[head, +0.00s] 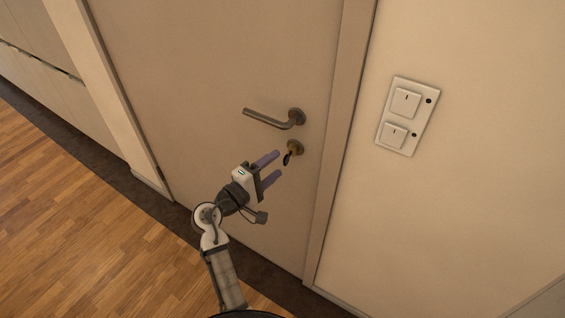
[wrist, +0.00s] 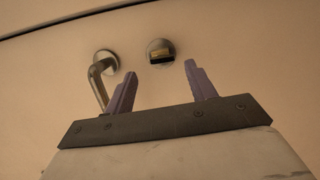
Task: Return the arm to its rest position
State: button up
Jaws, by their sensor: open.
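My gripper (head: 277,167) is open and empty, with two purple fingers pointing at the door (head: 215,65). It is just in front of a brass-coloured lock with a dark key (head: 293,149) in it. In the wrist view the lock and key (wrist: 161,52) show between and beyond the fingertips of my gripper (wrist: 161,70), apart from them. My arm reaches up from the bottom of the head view and is extended towards the door.
A metal lever handle (head: 272,119) sits on the door just above the lock; it also shows in the wrist view (wrist: 98,75), near the left finger. A white switch plate (head: 407,115) is on the wall at right. Wooden floor (head: 90,220) lies open at left.

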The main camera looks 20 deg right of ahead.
jog(key=b+v, duration=0.2)
jog(key=v, duration=0.6)
jog(key=shift+s+a, duration=0.2)
jog(key=shift+a, duration=0.15)
